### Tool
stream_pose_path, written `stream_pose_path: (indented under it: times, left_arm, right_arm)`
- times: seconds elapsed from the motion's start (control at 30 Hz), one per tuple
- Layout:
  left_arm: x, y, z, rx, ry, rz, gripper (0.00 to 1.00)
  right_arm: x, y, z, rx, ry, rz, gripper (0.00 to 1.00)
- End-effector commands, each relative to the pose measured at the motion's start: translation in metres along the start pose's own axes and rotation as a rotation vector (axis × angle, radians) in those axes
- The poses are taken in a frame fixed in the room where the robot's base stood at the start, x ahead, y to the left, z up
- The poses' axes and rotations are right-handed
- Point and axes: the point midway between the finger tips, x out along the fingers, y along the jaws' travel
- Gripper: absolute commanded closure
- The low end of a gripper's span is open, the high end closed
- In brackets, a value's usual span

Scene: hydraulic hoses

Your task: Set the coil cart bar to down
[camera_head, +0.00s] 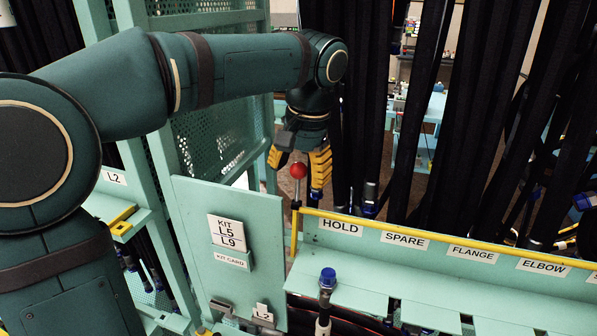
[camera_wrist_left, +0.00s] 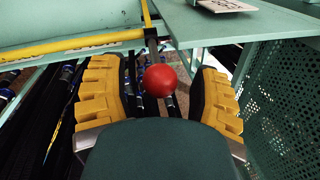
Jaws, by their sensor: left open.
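The coil cart's yellow bar (camera_head: 440,237) runs along the top edge of the green labelled shelf. At its left end a short upright lever carries a red ball knob (camera_head: 298,171). My left gripper (camera_head: 300,166) is open, with its yellow ridged fingers on either side of the knob. In the left wrist view the red knob (camera_wrist_left: 160,80) sits between the two open fingers, with a visible gap to each. The yellow bar (camera_wrist_left: 75,44) shows there behind the knob. My right gripper is not in view.
A green panel with a KIT L5 L9 card (camera_head: 228,232) stands left of the lever. Black hoses (camera_head: 470,110) hang densely behind the shelf. A perforated green panel (camera_head: 215,135) stands behind my left arm. The shelf carries labels such as HOLD (camera_head: 340,227) and a blue-capped fitting (camera_head: 327,278).

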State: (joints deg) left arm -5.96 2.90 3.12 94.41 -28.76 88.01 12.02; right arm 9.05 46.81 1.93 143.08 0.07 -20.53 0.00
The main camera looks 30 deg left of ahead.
Motion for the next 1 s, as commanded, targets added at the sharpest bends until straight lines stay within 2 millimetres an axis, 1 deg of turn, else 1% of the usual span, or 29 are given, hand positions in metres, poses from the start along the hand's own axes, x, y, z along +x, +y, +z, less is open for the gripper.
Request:
stream_pose_path:
  times: [0.27, 0.3, 0.37, 0.4, 0.47, 0.5, 0.77, 0.87, 1.0]
  left_arm:
    - [0.002, 0.000, 0.000, 0.000, -0.001, 0.000, 0.37]
    - [0.002, 0.000, 0.000, 0.000, -0.001, 0.000, 0.39]
    - [0.002, 0.000, 0.000, 0.000, -0.001, 0.000, 0.60]
    - [0.002, 0.000, 0.000, 0.000, -0.001, 0.000, 0.74]
    - [0.002, 0.000, 0.000, 0.000, -0.001, 0.000, 0.95]
    - [0.002, 0.000, 0.000, 0.000, -0.001, 0.000, 1.00]
    - [0.002, 0.000, 0.001, -0.002, 0.013, -0.003, 1.00]
    - [0.003, 0.001, 0.004, -0.006, 0.039, -0.008, 1.00]
    - [0.004, 0.002, 0.010, -0.016, 0.106, -0.024, 1.00]
  right_arm:
    - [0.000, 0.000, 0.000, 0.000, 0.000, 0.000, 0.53]
    - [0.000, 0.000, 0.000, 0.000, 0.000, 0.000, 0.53]
    - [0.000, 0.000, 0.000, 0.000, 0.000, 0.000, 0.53]
    - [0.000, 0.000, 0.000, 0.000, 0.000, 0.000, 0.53]
    - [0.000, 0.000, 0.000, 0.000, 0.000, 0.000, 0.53]
    - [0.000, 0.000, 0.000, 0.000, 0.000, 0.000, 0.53]
    - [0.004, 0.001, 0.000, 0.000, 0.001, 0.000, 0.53]
    - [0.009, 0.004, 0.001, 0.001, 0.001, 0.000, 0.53]
    - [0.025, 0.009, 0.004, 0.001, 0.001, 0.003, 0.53]
